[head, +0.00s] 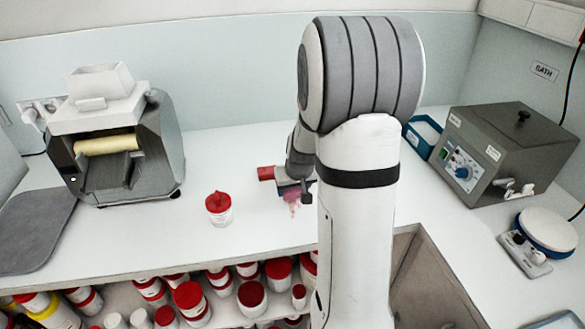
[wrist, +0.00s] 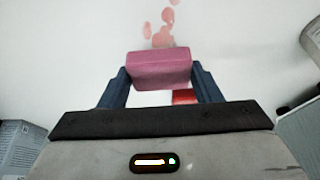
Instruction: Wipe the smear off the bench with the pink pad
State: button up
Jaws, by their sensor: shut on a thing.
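The pink pad (wrist: 158,70) is held between the two blue fingers of my gripper (wrist: 158,78) in the wrist view. The smear (wrist: 162,28) is a broken line of pink-red blotches on the white bench, running beyond the pad toward the top of that view. The near end of the smear meets the pad's far edge in the picture; I cannot tell whether the pad touches the bench. In the head view, my gripper (head: 292,188) is low over the bench, with the pink smear (head: 293,204) just in front of it. The pad is hard to make out there.
A red cylinder (head: 266,173) lies close left of my gripper. A red-lidded jar (head: 218,208) stands further left on the bench (head: 150,235).

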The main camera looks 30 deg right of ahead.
aim_at(294, 189)
jog(key=shift+w+r+p, duration=0.15)
jog(key=shift+r+p, duration=0.3)
jog(key=shift+r, duration=0.45)
jog(key=shift+r+p, duration=1.1)
jog(key=shift+r, duration=0.75)
